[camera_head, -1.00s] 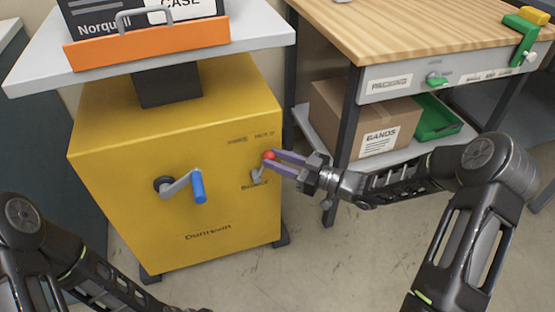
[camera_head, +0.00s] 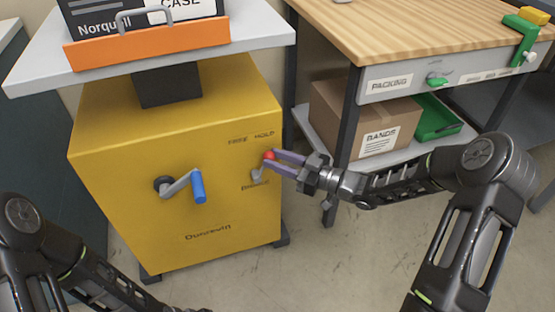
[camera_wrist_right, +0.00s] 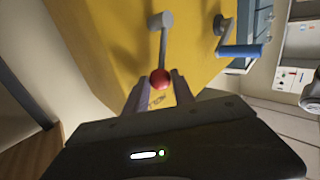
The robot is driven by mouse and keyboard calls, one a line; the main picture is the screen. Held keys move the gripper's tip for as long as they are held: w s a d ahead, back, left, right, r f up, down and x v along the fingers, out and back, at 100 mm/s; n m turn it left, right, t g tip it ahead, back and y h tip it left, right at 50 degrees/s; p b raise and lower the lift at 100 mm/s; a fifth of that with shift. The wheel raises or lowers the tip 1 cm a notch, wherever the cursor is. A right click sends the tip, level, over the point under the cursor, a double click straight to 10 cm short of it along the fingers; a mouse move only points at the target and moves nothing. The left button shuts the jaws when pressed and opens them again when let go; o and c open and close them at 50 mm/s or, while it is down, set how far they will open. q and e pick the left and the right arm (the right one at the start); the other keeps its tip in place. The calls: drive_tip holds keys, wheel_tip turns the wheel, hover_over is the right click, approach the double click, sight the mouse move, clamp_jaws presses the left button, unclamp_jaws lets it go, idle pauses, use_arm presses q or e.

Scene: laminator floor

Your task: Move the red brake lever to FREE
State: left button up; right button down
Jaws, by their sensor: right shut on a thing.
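The brake lever is a short grey arm with a red ball knob (camera_head: 269,156) on the front of the yellow machine (camera_head: 110,190). Its arm leans up and to the right from its pivot, with "FREE" and "HOLD" labels (camera_head: 251,138) above it; the knob is on the HOLD side. My right gripper (camera_head: 273,158) reaches in from the right and is shut on the red knob. In the right wrist view the knob (camera_wrist_right: 160,79) sits between the two fingertips. My left arm shows at lower left; its gripper is out of frame.
A crank with a blue handle (camera_head: 199,187) sticks out left of the lever. A grey top (camera_head: 270,27) with an orange-fronted case (camera_head: 150,46) overhangs the machine. A packing bench (camera_head: 400,30) stands at right, with a cardboard box (camera_head: 350,115) and green bin (camera_head: 436,117) on its shelf.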

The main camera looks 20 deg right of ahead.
idle(0.6)
drive_tip(key=shift+a+r+n+g+h+p, duration=0.4)
drive_tip(key=shift+a+r+n+h+p, duration=0.15)
drive_tip(key=shift+p, duration=0.4)
drive_tip(key=shift+s+a+r+n+h+p, duration=0.1)
drive_tip(key=shift+a+r+n+h+p, duration=0.2)
drive_tip(key=shift+a+n+p, duration=0.3)
drive_tip(key=shift+s+a+f+n+g+h+b, duration=0.15)
drive_tip(key=shift+a+n+g+h+b, duration=0.3)
drive_tip(key=shift+a+n+h+b, duration=0.7)
drive_tip(key=shift+s+a+f+n+g+h+b, duration=0.1)
drive_tip(key=shift+a+n+g+h+b, duration=0.5)
drive_tip(key=shift+a+h, duration=0.9)
drive_tip(key=shift+a, duration=0.1)
